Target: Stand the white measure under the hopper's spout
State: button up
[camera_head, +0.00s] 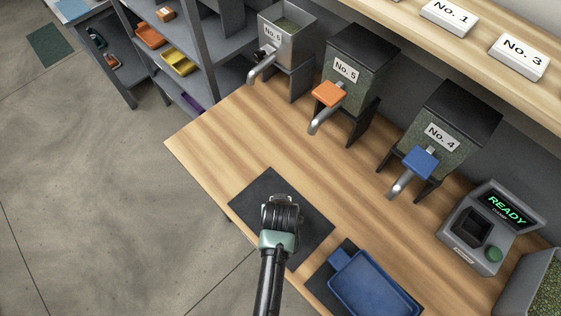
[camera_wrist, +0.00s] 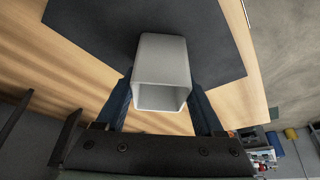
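The white measure (camera_wrist: 163,65), a square open-mouthed cup, shows in the wrist view between the two blue fingers of my gripper (camera_wrist: 162,100). The fingers press on its two sides, and its mouth faces the camera. In the head view my gripper (camera_head: 283,207) is over the dark mat (camera_head: 252,195) at the bench's front, and it hides the measure. I cannot tell whether the measure touches the mat. Three hoppers stand along the back: No. 6 (camera_head: 284,45) with an open top, No. 5 (camera_head: 360,55) with an orange tab, and No. 4 (camera_head: 450,125) with a blue tab. Each has a grey spout.
A blue tray (camera_head: 370,285) lies on another dark mat right of my gripper. A grey machine reading READY (camera_head: 490,230) and a bin of green beans (camera_head: 545,290) stand at the right. Labelled blocks sit on the upper shelf. Bare wood lies between the mat and hoppers.

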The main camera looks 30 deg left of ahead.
jog(key=c, duration=0.9)
jog(key=shift+r, duration=0.15)
